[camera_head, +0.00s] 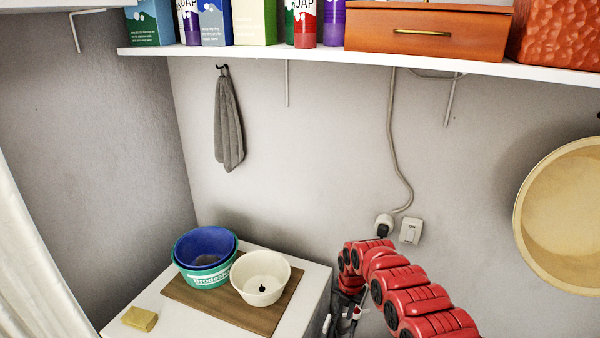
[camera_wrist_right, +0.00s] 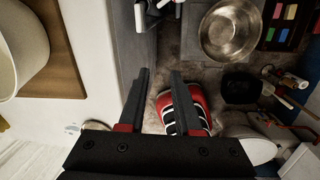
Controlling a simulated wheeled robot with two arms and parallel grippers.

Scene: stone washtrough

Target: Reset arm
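My right arm's red segmented links (camera_head: 415,295) rise from the bottom right in the head view and bend down to the left. My right gripper (camera_head: 345,318) hangs beside the right edge of the white cabinet top (camera_head: 190,318), partly cut off by the frame. In the right wrist view the right gripper (camera_wrist_right: 160,74) has its two dark fingers apart, with nothing held between them. My left arm and left gripper are not in view.
A teal bowl (camera_head: 208,277) with a blue one (camera_head: 205,240) inside and a cream bowl (camera_head: 260,278) stand on a brown board (camera_head: 190,298). A yellow sponge (camera_head: 139,318) lies left. A metal bowl (camera_wrist_right: 231,30) sits below. A loaded shelf (camera_head: 300,58) spans above.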

